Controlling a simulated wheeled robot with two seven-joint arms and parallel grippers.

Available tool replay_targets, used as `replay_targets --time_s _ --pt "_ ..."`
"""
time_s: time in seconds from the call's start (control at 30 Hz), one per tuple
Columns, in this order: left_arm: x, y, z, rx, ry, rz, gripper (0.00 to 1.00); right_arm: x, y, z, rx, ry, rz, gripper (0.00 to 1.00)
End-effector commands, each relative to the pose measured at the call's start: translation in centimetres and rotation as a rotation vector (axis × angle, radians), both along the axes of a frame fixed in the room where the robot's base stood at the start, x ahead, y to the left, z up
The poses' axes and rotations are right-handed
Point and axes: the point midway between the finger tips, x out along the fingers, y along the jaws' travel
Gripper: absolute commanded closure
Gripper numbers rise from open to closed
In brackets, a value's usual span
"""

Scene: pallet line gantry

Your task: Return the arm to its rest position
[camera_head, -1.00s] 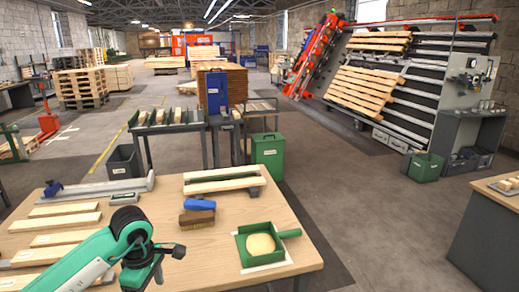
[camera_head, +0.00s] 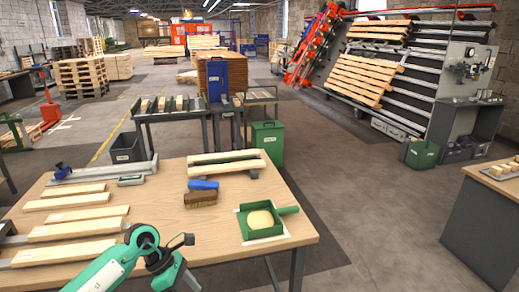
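My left arm, green and black, comes in from the bottom left over the front edge of the wooden workbench (camera_head: 225,222). My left gripper (camera_head: 184,262) is at the arm's end, near the bench's front edge, below the brush and left of the green tray. It appears to hold nothing, but its finger spacing is unclear. My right gripper and arm are not in view.
Several pale wood slats (camera_head: 77,230) lie on the bench's left side. The bench's middle is mostly clear.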

Motion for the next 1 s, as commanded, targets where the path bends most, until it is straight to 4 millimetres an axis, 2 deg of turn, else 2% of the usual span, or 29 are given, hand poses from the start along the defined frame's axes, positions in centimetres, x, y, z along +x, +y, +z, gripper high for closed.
replay_targets --time_s 0.17,0.3,0.37,0.43,0.47,0.53,0.6,0.67,0.7,0.77,0.8,0.87,0.9,0.93,1.0 --pt "0.7 -4.0 -3.4 -0.306 0.212 0.245 0.33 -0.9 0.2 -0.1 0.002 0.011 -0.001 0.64" --pt "2.6 -6.0 -7.3 -0.615 0.484 0.604 0.33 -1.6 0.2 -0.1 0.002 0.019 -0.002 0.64" --pt "3.7 -5.9 -9.7 -0.737 0.613 0.79 0.33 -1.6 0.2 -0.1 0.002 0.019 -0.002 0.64" --pt "4.7 -5.0 -13.2 -0.863 0.769 1.023 0.33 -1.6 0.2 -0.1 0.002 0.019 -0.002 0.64" --pt "4.9 -4.3 -15.0 -0.912 0.834 1.13 0.33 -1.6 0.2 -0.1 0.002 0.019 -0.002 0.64" --pt "4.9 -2.4 -20.0 -1.008 0.988 1.388 0.33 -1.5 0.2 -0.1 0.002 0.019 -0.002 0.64" --pt "4.0 -0.3 -24.8 -1.075 1.116 1.624 0.33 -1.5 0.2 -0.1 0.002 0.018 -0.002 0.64" --pt "2.7 1.4 -28.8 -1.113 1.209 1.806 0.33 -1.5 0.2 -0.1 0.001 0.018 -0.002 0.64" --pt "1.5 2.4 -31.3 -1.131 1.263 1.924 0.33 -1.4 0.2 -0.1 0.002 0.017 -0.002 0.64" --pt "-0.8 3.9 -35.2 -1.147 1.338 2.096 0.33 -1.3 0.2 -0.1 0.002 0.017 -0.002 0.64" --pt "-2.4 4.8 -37.5 -1.153 1.382 2.207 0.33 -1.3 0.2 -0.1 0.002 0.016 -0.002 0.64" --pt "-5.3 6.0 -41.0 -1.152 1.441 2.371 0.33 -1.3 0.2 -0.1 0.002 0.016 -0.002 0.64" --pt "-7.4 6.7 -43.1 -1.148 1.476 2.477 0.33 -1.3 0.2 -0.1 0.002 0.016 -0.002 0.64" --pt "-9.0 7.2 -44.7 1.118 -1.466 -2.5 0.33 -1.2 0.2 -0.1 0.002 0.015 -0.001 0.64" --pt "-13.1 8.1 -48.0 0.988 -1.365 -2.415 0.33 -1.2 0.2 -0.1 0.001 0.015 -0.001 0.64"
